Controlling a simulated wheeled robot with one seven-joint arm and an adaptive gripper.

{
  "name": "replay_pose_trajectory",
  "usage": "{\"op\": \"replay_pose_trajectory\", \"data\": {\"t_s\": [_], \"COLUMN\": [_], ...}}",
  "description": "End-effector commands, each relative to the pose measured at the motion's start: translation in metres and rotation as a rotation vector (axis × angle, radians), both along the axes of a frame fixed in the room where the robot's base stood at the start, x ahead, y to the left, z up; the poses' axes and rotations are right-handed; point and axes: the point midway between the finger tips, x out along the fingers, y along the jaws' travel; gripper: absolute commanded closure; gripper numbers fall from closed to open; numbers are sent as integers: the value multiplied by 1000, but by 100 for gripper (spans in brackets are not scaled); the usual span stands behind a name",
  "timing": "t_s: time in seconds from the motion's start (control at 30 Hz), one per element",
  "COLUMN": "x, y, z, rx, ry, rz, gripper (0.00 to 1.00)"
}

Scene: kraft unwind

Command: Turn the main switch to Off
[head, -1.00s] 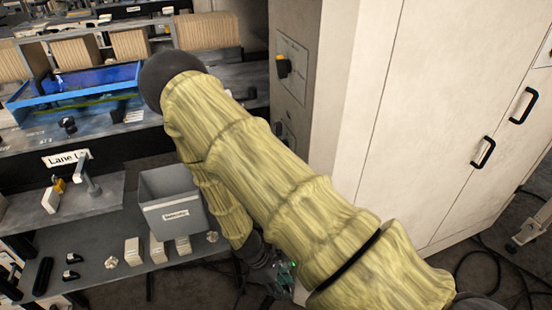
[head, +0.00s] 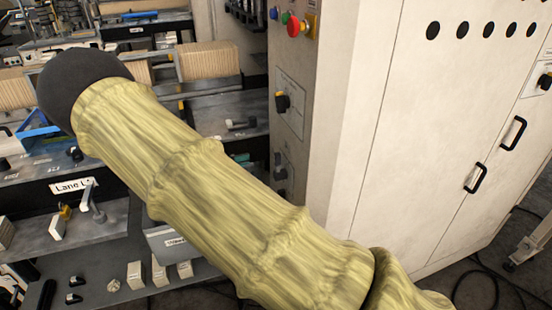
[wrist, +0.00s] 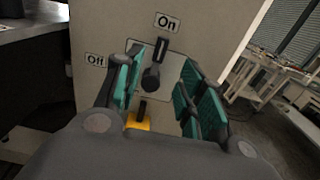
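The main switch (wrist: 151,80) is a dark rotary handle on a pale plate in the wrist view. An "On" label (wrist: 167,22) is above it and an "Off" label (wrist: 95,60) is to its left. The handle appears near upright, its upper end towards "On". A yellow part (wrist: 138,122) shows below it. My gripper (wrist: 160,85) is open, its teal-padded fingers on either side of the switch as seen; contact cannot be told.
In the head view, a pale cabinet (head: 375,130) carries a black knob (head: 282,102) and a red button (head: 295,27) on its narrow side. Black door handles (head: 475,178) stick out in front. Benches with brown blocks (head: 207,62) stand at left.

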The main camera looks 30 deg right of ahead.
Motion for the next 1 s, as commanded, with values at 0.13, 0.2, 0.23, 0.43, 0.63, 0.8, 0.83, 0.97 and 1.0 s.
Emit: {"op": "replay_pose_trajectory", "data": {"t_s": [0.13, 0.2, 0.23, 0.43, 0.63, 0.8, 0.83, 0.97, 1.0], "x": [-3, -6, -7, -15, -21, -24, -24, -25, -25], "y": [-13, -22, -27, -60, -86, -99, -100, -103, -103], "z": [3, 3, 4, 3, 3, 1, 1, 0, 0], "rx": [-5, -3, -3, -2, -1, -1, -1, -1, -1], "ry": [2, 3, 3, 4, 2, 1, 1, 1, 1], "rz": [-1, -1, -1, -2, -1, -1, 0, 0, 0], "gripper": [61, 61, 61, 61, 61, 61, 61, 61, 61]}}
